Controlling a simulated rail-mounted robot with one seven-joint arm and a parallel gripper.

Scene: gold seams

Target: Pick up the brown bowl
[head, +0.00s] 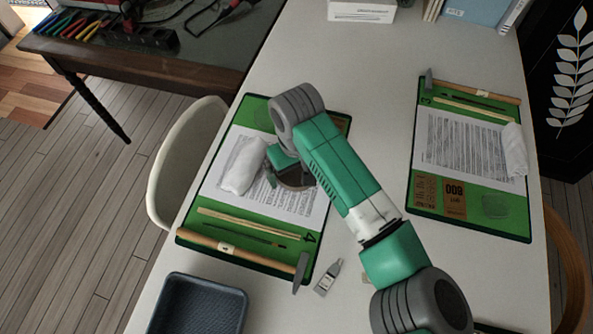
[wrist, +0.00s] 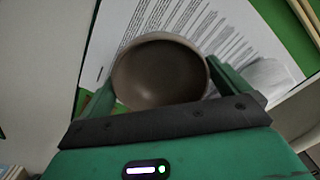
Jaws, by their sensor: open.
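The brown bowl (wrist: 160,72) shows in the wrist view, round and empty, resting over the printed sheet. My gripper (wrist: 158,90) is open, with one green finger on each side of the bowl; I cannot tell whether they touch it. In the head view the bowl (head: 294,181) is mostly hidden beneath my arm and gripper (head: 280,170), on the left green mat (head: 208,248).
A rolled white cloth (head: 242,165) lies left of the gripper. Wooden sticks and a hammer (head: 240,257) lie along the mat's front. A dark blue tray (head: 200,305) stands at the front left. A second green mat (head: 470,220) lies to the right.

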